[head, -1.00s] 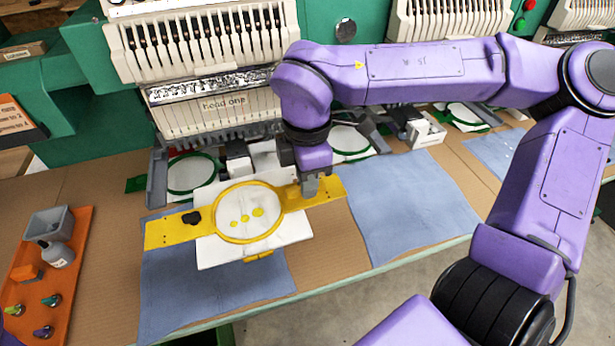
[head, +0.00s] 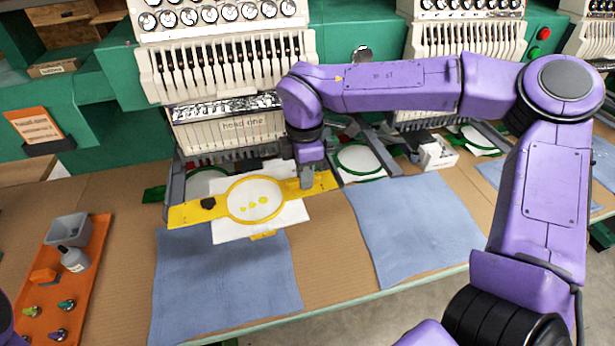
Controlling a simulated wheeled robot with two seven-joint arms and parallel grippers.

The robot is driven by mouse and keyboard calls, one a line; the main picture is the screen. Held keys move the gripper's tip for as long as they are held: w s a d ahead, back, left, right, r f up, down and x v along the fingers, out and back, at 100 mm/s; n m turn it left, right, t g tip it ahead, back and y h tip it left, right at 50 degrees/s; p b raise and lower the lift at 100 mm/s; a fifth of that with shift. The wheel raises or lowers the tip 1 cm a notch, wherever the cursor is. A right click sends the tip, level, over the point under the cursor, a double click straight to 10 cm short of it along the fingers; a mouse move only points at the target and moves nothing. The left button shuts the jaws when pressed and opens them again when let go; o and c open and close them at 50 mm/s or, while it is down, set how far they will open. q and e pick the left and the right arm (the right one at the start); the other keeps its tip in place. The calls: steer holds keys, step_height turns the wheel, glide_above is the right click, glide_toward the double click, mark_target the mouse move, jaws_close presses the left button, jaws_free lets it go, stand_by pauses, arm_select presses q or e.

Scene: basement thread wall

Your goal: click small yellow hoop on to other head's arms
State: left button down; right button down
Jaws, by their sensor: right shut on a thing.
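The small yellow hoop (head: 229,205) holds white cloth with several yellow dots and has flat yellow bars on both sides. My right gripper (head: 308,184) is shut on its right bar. The hoop is level in front of the machine head labelled "head one" (head: 235,128). Its far side overlaps the machine's arms (head: 177,181) in the picture; I cannot tell if it touches them. A dark knob (head: 208,203) sits on the left bar. At the lower left edge only a purple bit of my left arm shows, and its gripper is out of view.
Blue cloths (head: 222,282) lie on the brown table. A second machine head with a green hoop (head: 360,158) stands to the right. An orange tray (head: 85,290) with a grey bin (head: 68,229), a bottle (head: 73,259) and small spools is at the left.

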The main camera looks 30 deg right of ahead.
steer(key=shift+d+f, duration=0.2)
steer(key=shift+f, duration=0.05)
stand_by(0.3)
steer(key=c, duration=1.1)
jaws_free()
steer(key=shift+o, duration=0.2)
step_height(320, 180, up, 10)
steer(key=b, duration=0.2)
steer(key=shift+r, duration=0.25)
steer(key=shift+d, duration=0.1)
